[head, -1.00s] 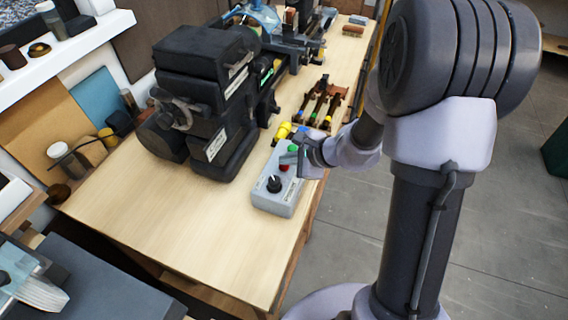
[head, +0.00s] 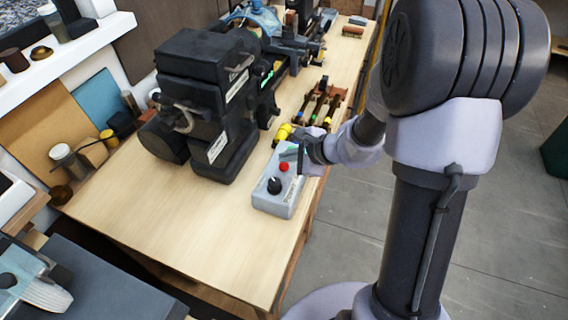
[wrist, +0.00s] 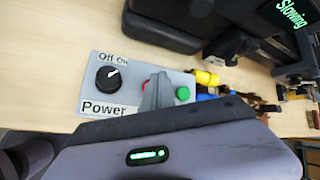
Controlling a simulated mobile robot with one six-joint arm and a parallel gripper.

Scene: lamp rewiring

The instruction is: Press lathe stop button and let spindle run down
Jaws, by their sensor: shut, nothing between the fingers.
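The grey control box (head: 278,200) sits on the bench's near right part, with a black knob (wrist: 108,78), a red button (head: 284,166) and a green button (wrist: 182,93). The knob's white mark leans toward "On". My gripper (wrist: 160,80) is shut and empty, its tip over the box between the red and green buttons. In the wrist view the finger partly covers the red button; in the head view the red button is clear and the green one is hidden. I see no contact. The black lathe (head: 205,105) stands behind; its display (wrist: 292,14) reads "Slowing".
A yellow part (wrist: 206,78) lies just beyond the box, near a brown rack of small tools (head: 322,102). The bench top (head: 180,225) is bare in front and to the left of the box. A shelf (head: 90,45) runs along the left wall.

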